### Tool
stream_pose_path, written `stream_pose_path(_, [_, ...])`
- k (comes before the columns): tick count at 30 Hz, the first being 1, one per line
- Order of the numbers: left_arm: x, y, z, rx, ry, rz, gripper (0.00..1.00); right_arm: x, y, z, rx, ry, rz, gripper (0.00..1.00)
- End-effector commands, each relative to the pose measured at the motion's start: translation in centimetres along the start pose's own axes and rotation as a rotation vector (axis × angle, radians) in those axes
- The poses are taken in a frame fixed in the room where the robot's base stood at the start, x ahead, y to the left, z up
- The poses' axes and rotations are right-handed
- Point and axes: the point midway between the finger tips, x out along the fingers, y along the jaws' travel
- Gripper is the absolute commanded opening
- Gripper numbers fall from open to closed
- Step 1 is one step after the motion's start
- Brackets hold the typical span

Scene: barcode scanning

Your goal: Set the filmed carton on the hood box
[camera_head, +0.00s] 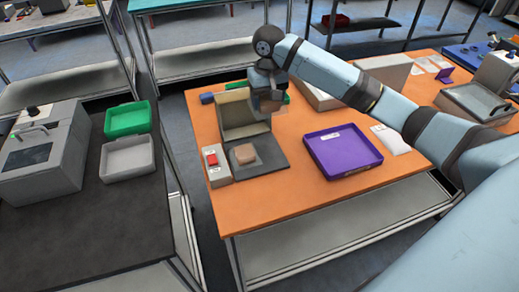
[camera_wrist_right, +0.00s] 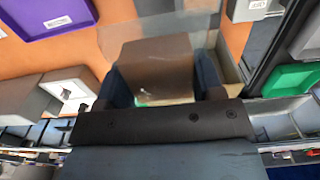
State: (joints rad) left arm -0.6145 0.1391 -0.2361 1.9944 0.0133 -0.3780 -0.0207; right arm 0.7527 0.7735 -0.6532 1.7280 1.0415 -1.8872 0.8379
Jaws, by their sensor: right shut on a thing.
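The filmed carton is a brown box (camera_wrist_right: 158,66) with clear film standing out around it. It sits between the two dark fingers of my right gripper (camera_wrist_right: 165,88) in the wrist view. In the head view my right gripper (camera_head: 267,100) is above the back left of the orange table, and the carton is mostly hidden and hazy there. Just left of it stands an olive-tan box or raised panel (camera_head: 238,108), which may be the hood box. Whether the carton touches it I cannot tell. My left gripper is not in view.
A dark grey plate (camera_head: 271,157) bears a pinkish-brown block (camera_head: 245,153), with a red-buttoned grey box (camera_head: 214,167) at its left. A purple tray (camera_head: 341,177) lies to the right on the orange table (camera_head: 300,202). The table's front strip is clear.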

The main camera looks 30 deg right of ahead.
Motion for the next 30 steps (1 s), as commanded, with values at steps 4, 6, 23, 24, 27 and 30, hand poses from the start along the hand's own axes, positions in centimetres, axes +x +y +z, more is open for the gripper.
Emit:
stream_pose_path(4, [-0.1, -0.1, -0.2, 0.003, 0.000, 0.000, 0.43, 4.1, 0.1, 0.2, 0.001, -0.006, 0.003, 0.35])
stream_pose_path(6, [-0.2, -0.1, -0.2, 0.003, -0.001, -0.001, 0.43, 5.9, 0.0, 0.1, 0.001, -0.004, 0.002, 0.35])
stream_pose_path(23, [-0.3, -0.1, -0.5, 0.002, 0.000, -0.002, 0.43, 14.8, 0.0, 0.1, 0.000, -0.002, 0.001, 0.35])
stream_pose_path(24, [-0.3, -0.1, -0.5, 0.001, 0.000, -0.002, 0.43, 15.3, 0.0, 0.1, 0.000, -0.002, 0.001, 0.35])
stream_pose_path(27, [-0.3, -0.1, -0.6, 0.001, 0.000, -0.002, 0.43, 16.9, 0.0, 0.1, 0.000, -0.003, 0.001, 0.35])
stream_pose_path(30, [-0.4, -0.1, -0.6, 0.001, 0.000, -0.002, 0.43, 18.0, 0.0, 0.1, 0.001, 0.000, 0.001, 0.35])
